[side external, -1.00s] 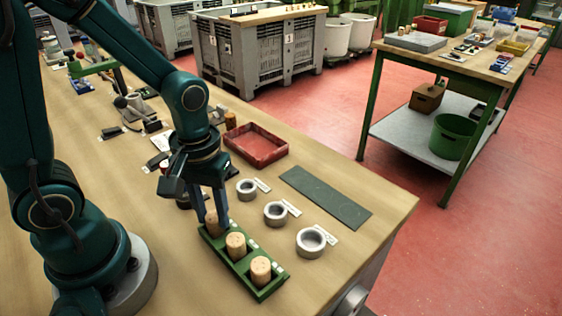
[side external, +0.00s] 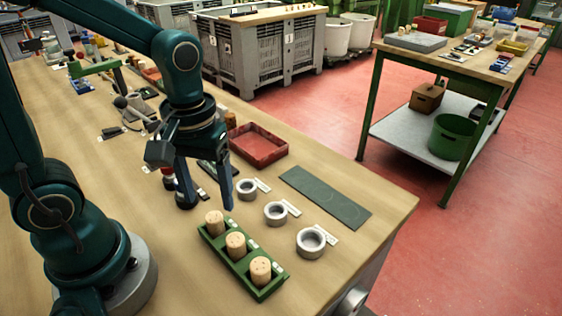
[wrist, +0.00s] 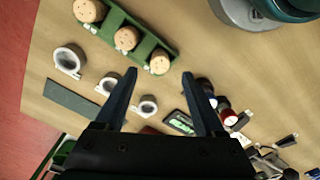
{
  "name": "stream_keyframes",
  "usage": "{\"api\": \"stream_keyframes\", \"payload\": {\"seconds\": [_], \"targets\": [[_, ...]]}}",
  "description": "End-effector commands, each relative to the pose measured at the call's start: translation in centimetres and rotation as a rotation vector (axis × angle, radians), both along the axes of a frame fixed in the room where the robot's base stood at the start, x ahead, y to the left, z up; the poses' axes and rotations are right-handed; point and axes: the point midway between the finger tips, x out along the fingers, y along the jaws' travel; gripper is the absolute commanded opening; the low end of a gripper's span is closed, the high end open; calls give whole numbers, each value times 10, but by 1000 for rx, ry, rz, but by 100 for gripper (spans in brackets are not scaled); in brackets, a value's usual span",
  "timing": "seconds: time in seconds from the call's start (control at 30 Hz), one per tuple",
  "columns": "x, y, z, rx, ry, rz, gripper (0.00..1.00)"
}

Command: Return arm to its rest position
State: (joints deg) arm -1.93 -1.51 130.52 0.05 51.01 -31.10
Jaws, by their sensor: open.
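My gripper (side external: 207,192) is open and empty. It hangs above the bench, behind the green rack, clear of the stoppers. In the wrist view my gripper's fingers (wrist: 158,82) are spread wide with nothing between them. Three cork stoppers stand upright in the green rack (side external: 262,291): a far stopper (side external: 214,222), a middle stopper (side external: 236,245) and a near stopper (side external: 260,270). The rack also shows at the top of the wrist view (wrist: 146,44), with all three stoppers in it.
Three grey rings, a near ring (side external: 310,242), a middle ring (side external: 275,213) and a far ring (side external: 246,189), lie right of the rack with small labels. A dark green mat (side external: 325,197) and a red tray (side external: 258,147) lie beyond. Several small items crowd the bench's far left.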

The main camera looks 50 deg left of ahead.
Motion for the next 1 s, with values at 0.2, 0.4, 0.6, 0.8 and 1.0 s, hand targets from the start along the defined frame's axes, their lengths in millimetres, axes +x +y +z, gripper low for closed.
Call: {"api": "stream_keyframes", "payload": {"seconds": [0.2, 0.4, 0.6, 0.8, 1.0], "targets": [[0, 0, 2, 0, 0, 0, 71], [1, 0, 5, 0, -13, -1, 71], [3, -2, 31, 6, -156, -30, 71], [-8, -5, 62, 40, -357, -203, 71], [-21, -6, 75, 103, -484, -414, 71]]}}
